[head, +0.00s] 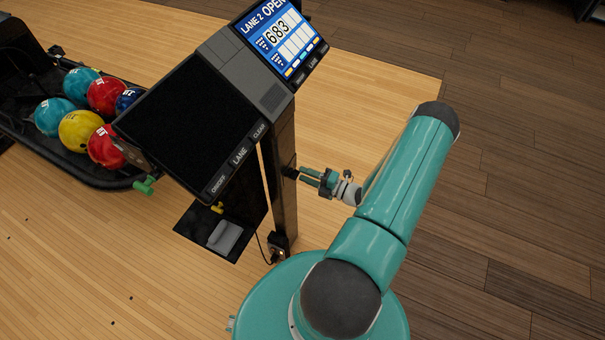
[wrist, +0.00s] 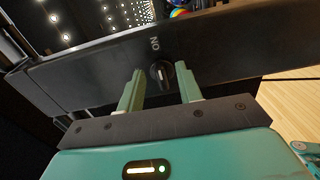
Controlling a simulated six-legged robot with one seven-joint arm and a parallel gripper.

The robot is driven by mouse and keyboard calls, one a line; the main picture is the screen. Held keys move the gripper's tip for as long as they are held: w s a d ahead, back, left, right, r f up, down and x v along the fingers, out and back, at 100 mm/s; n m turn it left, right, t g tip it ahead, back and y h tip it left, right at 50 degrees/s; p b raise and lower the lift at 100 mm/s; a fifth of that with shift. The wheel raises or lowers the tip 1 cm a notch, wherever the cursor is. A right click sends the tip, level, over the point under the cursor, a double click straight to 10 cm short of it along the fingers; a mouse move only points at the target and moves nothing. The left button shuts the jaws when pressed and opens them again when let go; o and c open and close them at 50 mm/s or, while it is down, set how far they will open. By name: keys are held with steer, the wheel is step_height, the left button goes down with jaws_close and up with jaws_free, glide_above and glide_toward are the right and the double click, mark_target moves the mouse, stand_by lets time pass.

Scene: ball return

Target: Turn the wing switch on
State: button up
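The wing switch (wrist: 161,75) is a black rotary knob with a pale mark, set in the dark face of the console post in the wrist view. The word ON is printed beside it. In the head view the switch (head: 290,171) is a small dark knob on the right side of the post. My gripper (wrist: 160,88) is open, with one green finger on each side of the knob and visible gaps between. In the head view my gripper (head: 308,174) reaches the post from the right. Whether a fingertip touches the knob is unclear.
The console post (head: 281,205) carries a dark panel (head: 187,122) and a lit lane screen (head: 279,38). A ball return rack (head: 75,168) with several coloured balls stands at the left. A cable and box (head: 277,243) sit at the post's foot. Wood floor at right is clear.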

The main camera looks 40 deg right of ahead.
steer(key=v, duration=1.2)
